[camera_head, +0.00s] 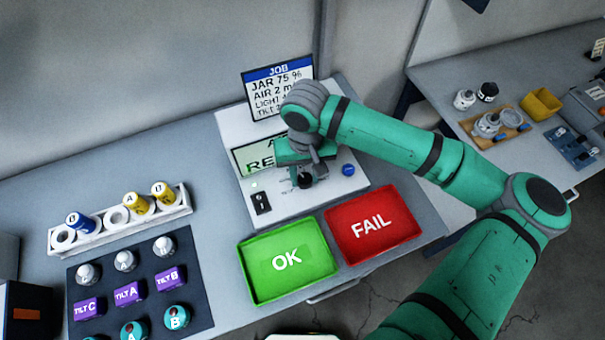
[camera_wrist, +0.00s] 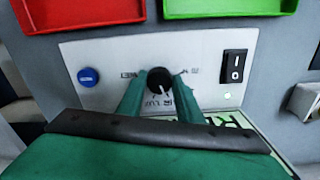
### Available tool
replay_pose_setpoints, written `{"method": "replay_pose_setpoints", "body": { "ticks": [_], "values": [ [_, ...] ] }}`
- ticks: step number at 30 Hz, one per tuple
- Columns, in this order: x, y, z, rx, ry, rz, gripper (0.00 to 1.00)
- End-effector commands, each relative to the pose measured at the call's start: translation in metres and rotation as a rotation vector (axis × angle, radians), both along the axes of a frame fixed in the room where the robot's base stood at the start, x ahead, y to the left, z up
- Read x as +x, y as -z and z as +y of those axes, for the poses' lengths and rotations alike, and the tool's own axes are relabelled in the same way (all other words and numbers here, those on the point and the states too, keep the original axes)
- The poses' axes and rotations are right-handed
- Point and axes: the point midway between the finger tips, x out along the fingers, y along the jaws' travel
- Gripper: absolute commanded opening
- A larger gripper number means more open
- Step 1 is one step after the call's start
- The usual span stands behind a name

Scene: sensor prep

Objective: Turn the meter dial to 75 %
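The meter dial (camera_wrist: 160,80) is a black round knob on the light panel of the meter (camera_wrist: 110,58). In the wrist view its pale pointer mark aims down and slightly right; the scale figures are too small to read. In the head view the dial (camera_head: 305,180) shows just below my gripper (camera_head: 302,171). My gripper (camera_wrist: 158,84) points at the panel with one finger on each side of the dial. The fingers are apart, with slim gaps to the knob, and hold nothing that I can see. My arm covers part of the meter's screen (camera_head: 248,158).
A blue button (camera_wrist: 88,77) and a black rocker switch (camera_wrist: 235,66) flank the dial. The green OK tray (camera_head: 262,284) and red FAIL tray (camera_head: 345,247) lie in front. A jar rack (camera_head: 88,236) stands at the left.

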Motion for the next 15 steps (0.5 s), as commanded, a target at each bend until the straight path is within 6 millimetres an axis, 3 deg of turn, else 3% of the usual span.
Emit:
{"method": "replay_pose_setpoints", "body": {
  "ticks": [1, 3, 5, 15],
  "values": [
    [-0.0001, -0.0002, 0.0001, 0.001, 0.0, 0.0, 0.19],
    [-0.0001, -0.0002, 0.0001, 0.001, 0.0, 0.0, 0.09],
    [-0.0002, -0.0003, 0.0072, 0.002, 0.001, -0.001, 0.09],
    [-0.0012, -0.0001, 0.0001, 0.008, -0.065, 0.001, 0.1]
  ]
}}
